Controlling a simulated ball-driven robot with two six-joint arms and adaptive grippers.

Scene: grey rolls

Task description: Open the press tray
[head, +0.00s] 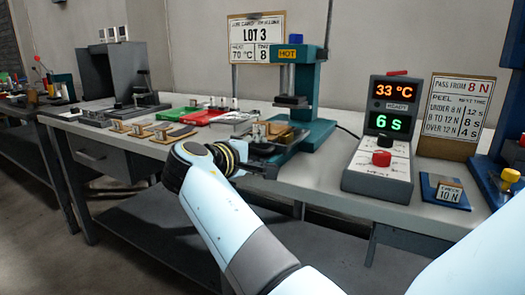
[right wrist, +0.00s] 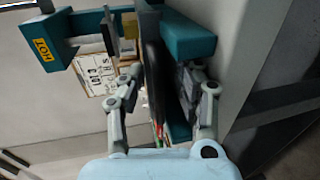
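The teal press (head: 309,85) with a yellow HOT label stands on the bench in the middle of the head view. It also shows in the right wrist view (right wrist: 190,37). Its low tray area (head: 280,138), with small pieces on it, faces me, partly hidden behind my right gripper (head: 262,168). In the right wrist view, the fingers of my right gripper (right wrist: 160,76) stand apart on either side of a dark slab-like part (right wrist: 153,62), probably the tray's edge. A gap shows on the right finger's side. Contact on the left is unclear. My left gripper is not in view.
Right of the press stands a grey control box (head: 378,150) reading 33 °C and 6 s, with a red button. A blue check block (head: 444,190) lies farther right. Left of the press are a red tray (head: 203,117), a green tray and small brown pads (head: 135,128).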

